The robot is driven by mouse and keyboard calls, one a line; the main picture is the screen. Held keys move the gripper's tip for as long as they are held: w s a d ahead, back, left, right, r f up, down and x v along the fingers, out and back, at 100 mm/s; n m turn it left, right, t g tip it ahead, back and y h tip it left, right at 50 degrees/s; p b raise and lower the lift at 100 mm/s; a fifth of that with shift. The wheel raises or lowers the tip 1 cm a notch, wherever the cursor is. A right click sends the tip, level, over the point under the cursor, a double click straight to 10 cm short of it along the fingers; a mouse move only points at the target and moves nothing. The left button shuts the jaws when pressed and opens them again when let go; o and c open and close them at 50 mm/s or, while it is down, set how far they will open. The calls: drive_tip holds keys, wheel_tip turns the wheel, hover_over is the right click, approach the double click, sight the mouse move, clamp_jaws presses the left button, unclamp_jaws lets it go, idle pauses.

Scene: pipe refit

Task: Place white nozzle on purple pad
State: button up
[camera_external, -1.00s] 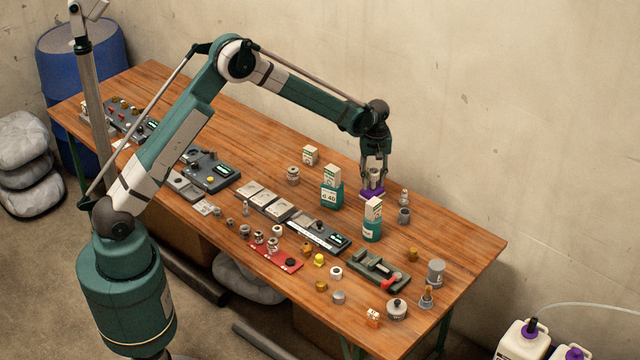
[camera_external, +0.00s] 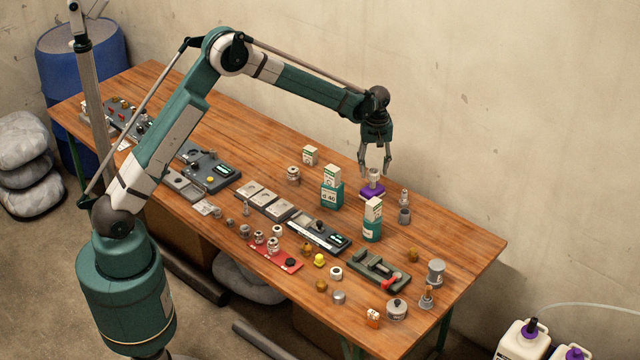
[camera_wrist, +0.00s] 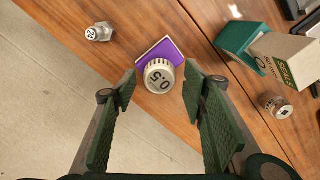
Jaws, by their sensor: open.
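In the wrist view the open fingers (camera_wrist: 162,82) frame the nozzle with gaps on both sides, and nothing is held.
A teal box with a white top (camera_external: 332,190) stands left of the pad, and another (camera_external: 373,220) stands in front. A small metal fitting (camera_external: 404,198) is to the right. Many small parts and trays lie nearer the front edge. Bare wood lies behind and left.

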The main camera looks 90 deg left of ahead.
drive_tip(key=shift+r, duration=3.5)
drive_tip(key=shift+d, duration=0.1)
drive_tip(key=shift+d+r, duration=0.2)
drive_tip(key=shift+r, duration=0.1)
drive_tip(key=s+d+r+m+t, duration=0.1)
drive_tip(key=s+d+r+m, duration=0.2)
drive_tip(key=s+d+r, duration=0.35)
drive_tip(key=s+d+r+m+t, duration=0.1)
drive_tip(key=s+d+r+m, duration=0.25)
drive_tip(key=d+r, duration=0.65)
drive_tip(key=s+d+r+m+t, duration=0.15)
drive_tip(key=s+d+r, duration=0.35)
drive_tip(key=d, duration=0.6)
drive_tip(key=s+d+r+m+t, duration=0.2)
drive_tip(key=s+d+m, duration=0.3)
drive_tip(key=s+d, duration=0.75)
drive_tip(key=s+d+f+m+t, duration=0.1)
drive_tip(key=s+d+f+m, duration=0.1)
drive_tip(key=s, duration=0.6)
drive_tip(key=s+d+f+m, duration=0.3)
drive_tip(key=s+d, duration=0.1)
drive_tip(key=s, duration=0.3)
drive_tip(key=shift+s+d+t, duration=0.35)
